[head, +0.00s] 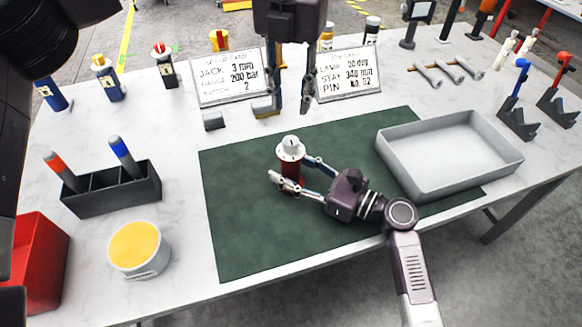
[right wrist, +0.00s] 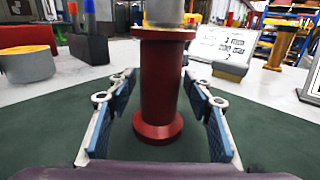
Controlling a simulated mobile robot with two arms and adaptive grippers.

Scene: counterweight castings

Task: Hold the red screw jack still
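The red screw jack (head: 290,160) stands upright on the dark green mat (head: 235,240), with a pale round top. In the right wrist view its red column and flanges (right wrist: 160,85) stand between the finger pads. My right gripper (head: 289,174) is open around the jack, with a visible gap on both sides. It also shows in the right wrist view (right wrist: 165,112). My left gripper (head: 291,108) hangs down at the back of the table, behind the jack and apart from it. Its fingers are spread with nothing between them.
A grey tray (head: 448,187) stands on the mat's right side. Two signs (head: 228,78) (head: 343,75) and small blocks (head: 213,121) stand behind. A dark pen holder (head: 112,190) and a yellow-topped tub (head: 140,272) are at left. The front of the mat is clear.

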